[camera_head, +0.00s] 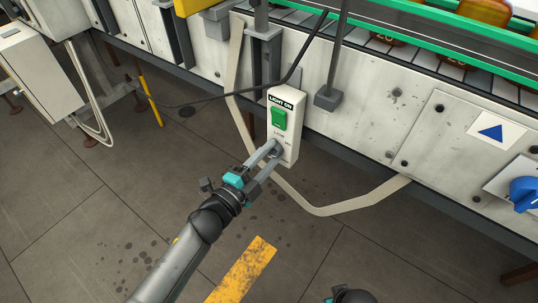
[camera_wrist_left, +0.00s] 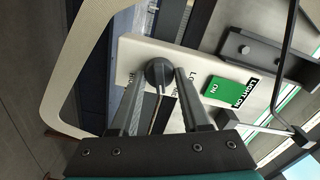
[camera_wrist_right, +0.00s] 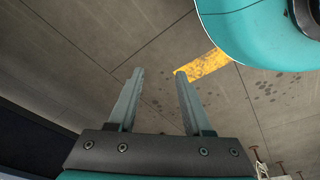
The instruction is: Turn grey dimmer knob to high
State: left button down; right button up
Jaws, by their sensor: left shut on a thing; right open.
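The white switch box (camera_head: 281,100) hangs on the conveyor's side, marked LIGHT ON, with a green rocker switch (camera_head: 279,118) above the knob. In the head view my left gripper (camera_head: 275,150) is at the box's lower part, and its fingers largely hide the knob. The left wrist view shows the dark grey dimmer knob (camera_wrist_left: 158,73) between the fingertips of my left gripper (camera_wrist_left: 158,72), which is shut on it. A pale pointer line shows on the knob, between the partly hidden LOW and high-side markings. My right gripper (camera_wrist_right: 160,75) is open and empty above the floor.
A pale curved guard rail (camera_head: 340,207) loops around below the box. A black cable (camera_head: 230,98) runs behind it. A blue knob (camera_head: 525,193) sits on the panel at far right. Amber bottles (camera_head: 485,12) stand on the conveyor. The tiled floor in front is clear.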

pick_arm(q)
jog(key=shift+f+m+b, duration=0.1)
jog(key=shift+m+b, duration=1)
jog(key=shift+m, duration=3.9)
pick_arm(e)
jog(key=shift+w+a+r, duration=0.2)
jog(key=shift+w+r, duration=0.2)
jog(key=shift+r, duration=0.35)
jog(key=shift+w+a+r, duration=0.2)
jog(key=shift+w+r, duration=0.2)
jog(key=shift+r, duration=0.3)
jog(key=shift+w+a+r, duration=0.2)
jog(key=shift+w+r, duration=0.2)
jog(key=shift+r, duration=0.35)
jog(key=shift+w+r+t, duration=0.1)
jog(key=shift+r+t, duration=0.1)
jog(key=shift+t, duration=0.1)
pick_arm(q)
jog(key=shift+c, duration=1.9)
grip_release()
pick_arm(e)
jog(key=shift+s+f, duration=0.15)
jog(key=shift+s, duration=0.05)
